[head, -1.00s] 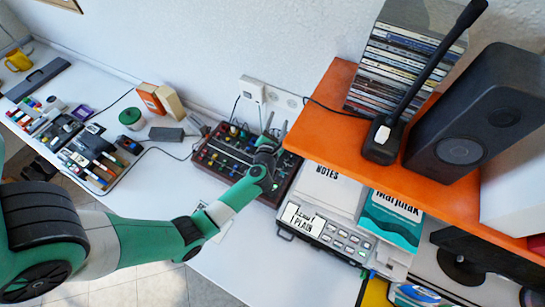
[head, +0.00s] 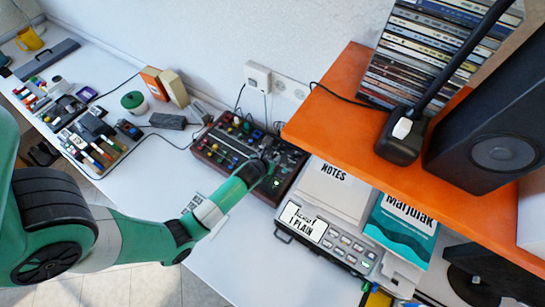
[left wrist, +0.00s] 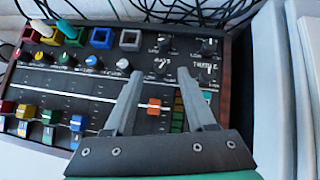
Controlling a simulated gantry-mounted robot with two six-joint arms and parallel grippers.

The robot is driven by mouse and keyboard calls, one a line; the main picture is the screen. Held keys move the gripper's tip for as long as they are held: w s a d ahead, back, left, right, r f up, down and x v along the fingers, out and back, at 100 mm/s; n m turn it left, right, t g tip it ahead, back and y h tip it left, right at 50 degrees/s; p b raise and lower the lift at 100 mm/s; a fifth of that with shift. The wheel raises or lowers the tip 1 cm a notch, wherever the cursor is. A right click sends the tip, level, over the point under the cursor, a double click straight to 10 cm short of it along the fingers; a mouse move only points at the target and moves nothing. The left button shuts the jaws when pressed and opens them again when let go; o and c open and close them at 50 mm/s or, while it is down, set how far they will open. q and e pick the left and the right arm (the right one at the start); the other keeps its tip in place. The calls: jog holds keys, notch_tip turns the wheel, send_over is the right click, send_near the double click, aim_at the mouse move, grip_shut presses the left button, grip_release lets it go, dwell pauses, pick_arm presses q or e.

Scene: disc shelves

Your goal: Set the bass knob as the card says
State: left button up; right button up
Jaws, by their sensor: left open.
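A dark mixer box with a wooden rim (head: 205,158) stands on the white table in the head view. A label that seems to read BASS (left wrist: 162,64) lies between my left fingertips, and a TREBLE label (left wrist: 205,62) is to the right. My left gripper (left wrist: 158,75) is open and empty over the panel; in the head view it (head: 270,168) covers the panel's right part. A small printed card (head: 191,204) lies partly behind my arm, unreadable.
An orange shelf (head: 335,120) with CDs (head: 430,55) and a black speaker (head: 495,110) overhangs at right. A grey button device (head: 345,238) and a NOTES pad (head: 335,190) stand beside the mixer. Cables run behind it. White table is clear in front.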

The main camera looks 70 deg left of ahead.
aim_at(274, 153)
pick_arm(q)
jog(key=b+x, duration=0.1)
jog(key=x, duration=0.2)
jog(key=shift+w+a+f, duration=0.1)
jog(key=shift+a+f, duration=0.1)
grip_shut()
